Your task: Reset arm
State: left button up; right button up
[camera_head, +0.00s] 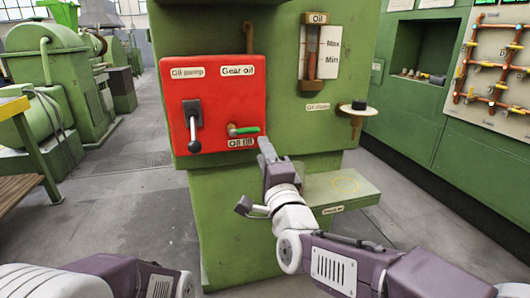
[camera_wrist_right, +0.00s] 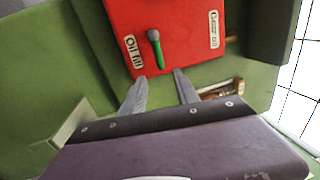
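My right gripper (camera_head: 266,152) is raised in front of the green machine (camera_head: 225,222), just below the lower right of its red panel (camera_head: 213,95). In the right wrist view its two grey fingers (camera_wrist_right: 160,76) are apart with nothing between them. The green-handled oil fill valve (camera_head: 243,130) is just beyond the fingertips; its handle also shows in the right wrist view (camera_wrist_right: 155,48). I see a gap between the fingers and the handle. My left arm shows only as links at the bottom left; its gripper is out of view.
The black oil pump lever (camera_head: 193,122) hangs on the red panel's left. An oil gauge (camera_head: 313,52) and the oil drain valve (camera_head: 357,108) are to the right. A green ledge (camera_head: 340,190) juts out beside my right wrist. Open floor (camera_head: 130,215) lies to the left.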

jog(key=shift+s+d+f, duration=0.1)
jog(key=shift+s+d, duration=0.1)
jog(key=shift+s, duration=0.25)
